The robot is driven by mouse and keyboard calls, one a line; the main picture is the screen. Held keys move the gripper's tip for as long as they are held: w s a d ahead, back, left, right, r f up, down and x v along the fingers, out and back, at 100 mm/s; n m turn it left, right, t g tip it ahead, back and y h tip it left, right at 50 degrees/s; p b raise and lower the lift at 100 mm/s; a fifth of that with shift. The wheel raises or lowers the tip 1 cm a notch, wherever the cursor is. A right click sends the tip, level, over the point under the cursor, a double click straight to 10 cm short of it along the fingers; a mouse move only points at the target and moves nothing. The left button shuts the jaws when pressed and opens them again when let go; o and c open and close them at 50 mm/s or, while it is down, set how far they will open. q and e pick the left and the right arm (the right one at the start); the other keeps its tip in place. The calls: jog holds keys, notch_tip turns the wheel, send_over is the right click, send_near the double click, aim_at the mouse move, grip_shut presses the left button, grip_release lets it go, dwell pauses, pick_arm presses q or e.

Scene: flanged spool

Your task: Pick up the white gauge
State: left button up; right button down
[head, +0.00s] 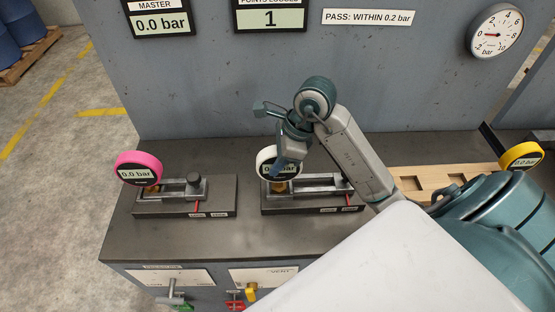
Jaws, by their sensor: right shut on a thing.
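The white gauge (265,157) has a white rim and a dark face reading 0.0 bar. It stands upright at the left end of the right-hand fixture (312,197) on the bench. My right gripper (280,160) reaches down from above and is shut on the gauge, covering part of its face. The gauge's lower end meets the fixture; whether it is seated there or free cannot be told. My left gripper is not in view.
A pink gauge (139,168) stands in the left-hand fixture (184,197). A yellow gauge (521,156) is at the right by a wooden rack (437,180). A grey panel (240,80) rises behind the bench. Valve handles (170,292) stick out at the bench front.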

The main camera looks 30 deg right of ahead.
jog(key=shift+r+p, duration=0.5)
jog(key=shift+r, duration=0.15)
notch_tip(320, 180, up, 3)
jog(key=p, duration=0.2)
jog(key=shift+f+p, duration=0.2)
jog(key=shift+p, duration=0.1)
jog(key=s+a+p, duration=0.2)
jog(key=s+p, duration=0.3)
jog(key=s, duration=0.2)
jog(key=s+a+r+p, duration=0.1)
jog(key=s+a+p, duration=0.2)
jog(key=s+p, duration=0.2)
jog(key=shift+s+a, duration=0.25)
jog(key=shift+s, duration=1.25)
jog(key=shift+d, duration=0.15)
